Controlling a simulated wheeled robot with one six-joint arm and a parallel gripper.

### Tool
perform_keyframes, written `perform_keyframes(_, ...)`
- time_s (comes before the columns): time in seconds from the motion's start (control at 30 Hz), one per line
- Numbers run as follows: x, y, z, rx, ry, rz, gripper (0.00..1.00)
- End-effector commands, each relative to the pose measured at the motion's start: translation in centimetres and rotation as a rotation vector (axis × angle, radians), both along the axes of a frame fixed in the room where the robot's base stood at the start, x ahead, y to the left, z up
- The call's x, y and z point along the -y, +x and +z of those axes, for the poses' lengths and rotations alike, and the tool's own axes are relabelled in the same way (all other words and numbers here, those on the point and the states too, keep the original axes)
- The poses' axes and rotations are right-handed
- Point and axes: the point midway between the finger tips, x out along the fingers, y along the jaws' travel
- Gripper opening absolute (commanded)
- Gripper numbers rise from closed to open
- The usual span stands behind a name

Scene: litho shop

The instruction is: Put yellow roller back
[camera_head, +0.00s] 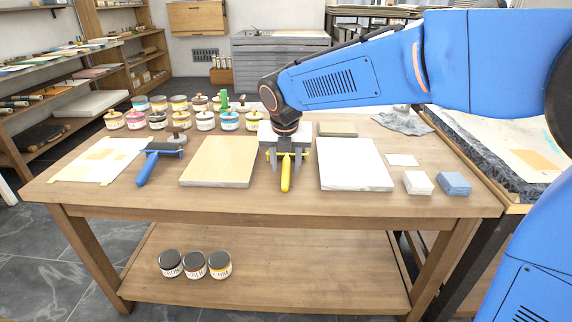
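The yellow roller (285,178) is at the middle of the wooden table, between a tan board and a pale slab. Its yellow handle points toward the front edge, and its far end is partly hidden under my gripper. My gripper (286,165) points down over the roller, with a grey finger on each side of the handle. I cannot tell whether the fingers touch the roller, or whether it rests on the table or is slightly raised. A blue roller (158,160) lies on the left of the table, its handle pointing to the front left.
The tan board (218,169) and pale slab (353,165) flank my gripper closely. Several ink jars (205,121) stand at the back left. A white block (417,183) and a blue block (454,183) sit at the right. The table's front strip is clear.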

Motion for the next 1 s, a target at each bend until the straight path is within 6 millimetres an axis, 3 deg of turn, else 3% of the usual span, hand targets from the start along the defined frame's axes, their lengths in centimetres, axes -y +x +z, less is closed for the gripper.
perform_keyframes(0.27, 0.0, 0.0, 0.0, -0.001, 0.000, 0.000, 0.40)
perform_keyframes(0.43, -0.1, -0.4, 1.2, 0.002, 0.002, 0.001, 0.40)
perform_keyframes(1.0, -0.2, -3.9, 11.5, 0.002, 0.001, 0.002, 0.40)
